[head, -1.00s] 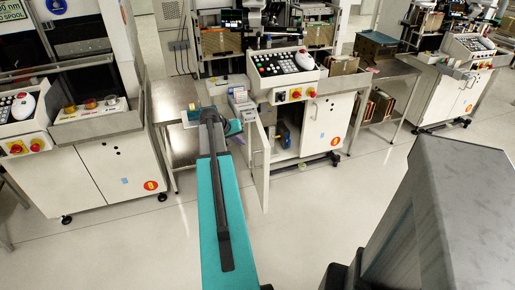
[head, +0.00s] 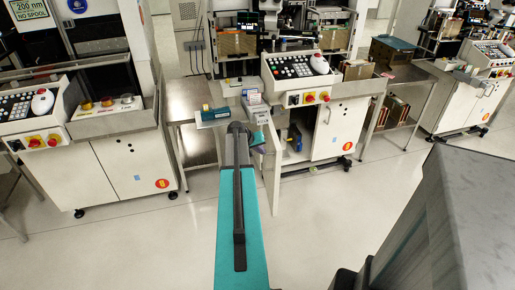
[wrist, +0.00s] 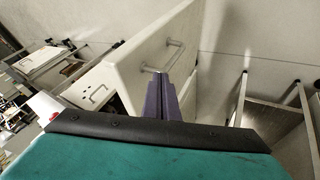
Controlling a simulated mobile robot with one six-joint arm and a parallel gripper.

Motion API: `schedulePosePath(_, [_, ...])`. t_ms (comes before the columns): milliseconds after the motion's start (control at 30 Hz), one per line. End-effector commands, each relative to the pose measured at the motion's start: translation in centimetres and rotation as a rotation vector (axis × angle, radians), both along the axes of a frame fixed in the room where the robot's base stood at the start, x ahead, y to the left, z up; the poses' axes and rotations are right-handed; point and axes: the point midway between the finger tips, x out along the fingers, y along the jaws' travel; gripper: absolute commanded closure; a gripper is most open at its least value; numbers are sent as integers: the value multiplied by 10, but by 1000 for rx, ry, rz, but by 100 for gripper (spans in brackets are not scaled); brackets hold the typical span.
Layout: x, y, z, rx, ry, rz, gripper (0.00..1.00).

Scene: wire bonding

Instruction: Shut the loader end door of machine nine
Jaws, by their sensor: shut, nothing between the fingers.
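The loader end door (head: 272,170) of the middle machine (head: 335,128) stands open in the head view, jutting out toward me almost edge-on. The cabinet opening behind it shows a blue item (head: 295,138) inside. In the wrist view the door is a white panel (wrist: 135,62) with a bar handle (wrist: 172,43). My gripper (wrist: 160,78) is shut and empty, its dark fingertips at the lower end of the handle in that picture. I cannot tell whether they touch the door.
A steel side table (head: 192,105) stands left of the open door. Another white machine (head: 118,160), with its cabinet shut, is further left. A shelf table (head: 405,105) and another machine (head: 465,100) stand to the right. The floor (head: 330,215) in front is clear.

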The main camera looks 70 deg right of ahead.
Motion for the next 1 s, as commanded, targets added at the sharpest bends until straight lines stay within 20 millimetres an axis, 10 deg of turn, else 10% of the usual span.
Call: schedulePosePath(1000, [-35, -21, 0, 0, -1, 13, 100])
